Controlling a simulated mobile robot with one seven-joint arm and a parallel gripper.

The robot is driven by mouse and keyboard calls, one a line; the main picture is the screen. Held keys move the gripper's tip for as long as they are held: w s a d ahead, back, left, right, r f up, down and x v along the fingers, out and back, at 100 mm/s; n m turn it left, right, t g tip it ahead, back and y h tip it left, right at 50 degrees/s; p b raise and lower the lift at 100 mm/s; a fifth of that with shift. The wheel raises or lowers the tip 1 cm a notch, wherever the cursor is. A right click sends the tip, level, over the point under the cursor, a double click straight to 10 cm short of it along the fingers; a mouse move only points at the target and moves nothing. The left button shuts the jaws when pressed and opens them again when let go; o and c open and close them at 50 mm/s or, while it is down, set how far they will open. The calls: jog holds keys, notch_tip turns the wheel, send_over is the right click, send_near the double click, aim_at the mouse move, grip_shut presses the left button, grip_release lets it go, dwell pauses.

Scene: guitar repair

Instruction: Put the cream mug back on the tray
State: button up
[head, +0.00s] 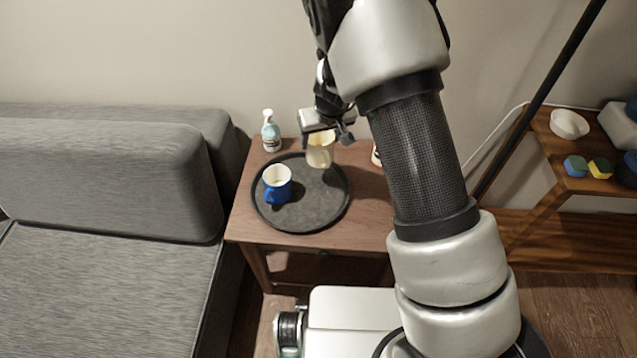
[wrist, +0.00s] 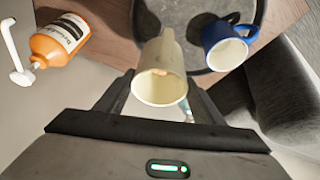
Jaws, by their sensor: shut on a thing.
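The cream mug (head: 319,155) is between the fingers of my gripper (head: 322,137), over the back right part of the round dark tray (head: 268,218). In the wrist view, my gripper (wrist: 157,100) is shut on the cream mug (wrist: 170,60), with a finger on each side and its open rim facing the camera. The tray (wrist: 207,12) shows behind it. I cannot tell whether the mug's base touches the tray. A blue mug (head: 277,190) with a cream inside stands upright on the tray's left part; it also shows in the wrist view (wrist: 215,35).
A pump bottle with teal liquid (head: 271,135) stands at the table's (head: 365,215) back left corner. An orange bottle (wrist: 60,40) with a white label stands beside the tray. A grey sofa (head: 120,180) is left; a shelf with a white bowl (head: 569,124) is right. The tray's front right is clear.

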aim_at(321, 162)
notch_tip(321, 162, down, 10)
jog(key=b, duration=0.3)
jog(key=shift+r, duration=0.15)
jog(key=shift+b, duration=0.35)
jog(key=shift+d+f, duration=0.1)
jog(key=shift+f, duration=0.15)
jog(key=o, duration=1.6)
jog(key=shift+c, duration=0.2)
jog(key=shift+r, duration=0.1)
